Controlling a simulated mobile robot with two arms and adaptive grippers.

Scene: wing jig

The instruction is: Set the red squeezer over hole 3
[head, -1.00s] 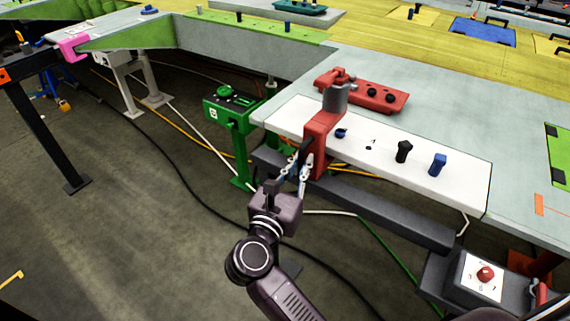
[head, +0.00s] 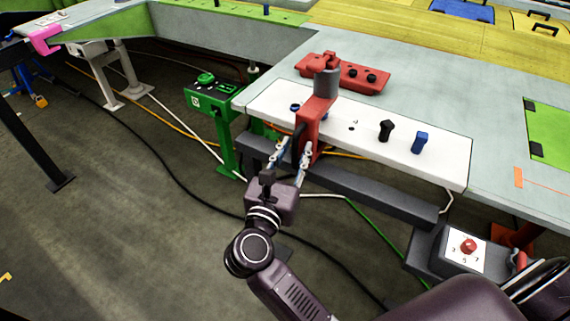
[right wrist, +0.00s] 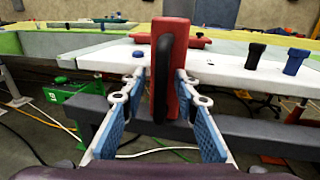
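The red squeezer (head: 314,122) is an upright red frame with a grey cylinder on top and a black handle. It is at the front edge of the white board (head: 445,172). One blue peg (head: 294,107) shows to its left. A small hole marked 4 (head: 351,128) is bare farther right. The label for hole 3 is not readable. My left gripper is not in view.
A black knob (head: 386,130) and a blue peg (head: 421,142) stand farther right on the board. A red block (head: 362,76) lies behind. A green stand (head: 213,100) is left of the board. A dark grey beam (head: 380,191) runs below the front edge.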

